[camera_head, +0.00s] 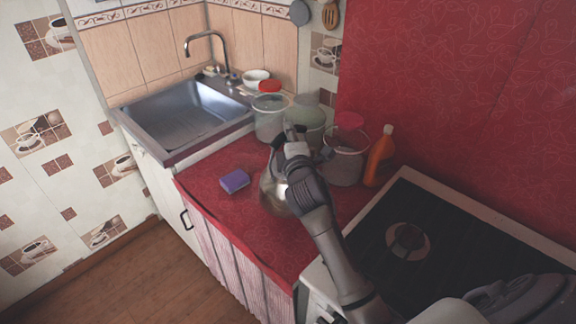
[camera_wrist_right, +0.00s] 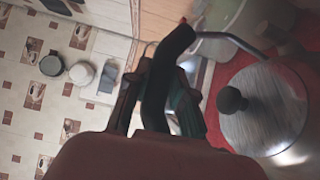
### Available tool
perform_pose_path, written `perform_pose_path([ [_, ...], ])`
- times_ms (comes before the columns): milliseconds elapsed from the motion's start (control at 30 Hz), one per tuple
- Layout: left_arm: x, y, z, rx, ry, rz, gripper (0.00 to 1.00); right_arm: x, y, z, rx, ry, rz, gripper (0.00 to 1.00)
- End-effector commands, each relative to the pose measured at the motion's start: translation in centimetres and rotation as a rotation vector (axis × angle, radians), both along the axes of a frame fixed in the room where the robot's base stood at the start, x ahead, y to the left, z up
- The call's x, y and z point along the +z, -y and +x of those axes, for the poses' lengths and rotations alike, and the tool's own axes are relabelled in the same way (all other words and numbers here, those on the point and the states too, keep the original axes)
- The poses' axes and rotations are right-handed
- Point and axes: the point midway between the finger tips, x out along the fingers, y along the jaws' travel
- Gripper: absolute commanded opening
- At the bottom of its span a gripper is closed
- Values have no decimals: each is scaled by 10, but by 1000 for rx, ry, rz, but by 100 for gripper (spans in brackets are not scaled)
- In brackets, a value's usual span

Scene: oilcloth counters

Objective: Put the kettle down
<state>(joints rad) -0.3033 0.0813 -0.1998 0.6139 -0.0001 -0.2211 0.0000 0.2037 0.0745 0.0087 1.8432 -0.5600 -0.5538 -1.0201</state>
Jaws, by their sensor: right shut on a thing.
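The metal kettle (camera_head: 271,193) is over the red oilcloth counter (camera_head: 222,208), partly hidden behind my right arm. I cannot tell whether its base touches the cloth. My right gripper (camera_head: 290,135) is above the kettle. In the right wrist view the fingers are shut on the kettle's dark handle (camera_wrist_right: 165,75). The kettle's round lid (camera_wrist_right: 270,115) with a black knob shows to the right there. My left gripper is not in view.
A purple sponge (camera_head: 234,181) lies left of the kettle. Jars (camera_head: 270,118) (camera_head: 345,160) and an orange bottle (camera_head: 380,158) stand behind it. The stove (camera_head: 450,235) is at the right, the sink (camera_head: 185,115) at the back left. Some cloth near the front edge is clear.

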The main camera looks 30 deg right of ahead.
Motion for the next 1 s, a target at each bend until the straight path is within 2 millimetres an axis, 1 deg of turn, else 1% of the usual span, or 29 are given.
perform_pose_path([
  [133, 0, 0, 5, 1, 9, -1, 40, -21, -1, 0, 1, 6, 1, 0],
  [367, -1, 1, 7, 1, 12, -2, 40, -39, 0, 0, 1, 7, 0, 0],
  [500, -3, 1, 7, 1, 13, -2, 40, -59, -1, 0, 1, 7, 1, 0],
  [600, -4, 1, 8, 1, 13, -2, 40, -68, -1, 0, 1, 7, 0, 0],
  [1000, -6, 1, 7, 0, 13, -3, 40, -72, -1, 0, 2, 10, -2, 0],
])
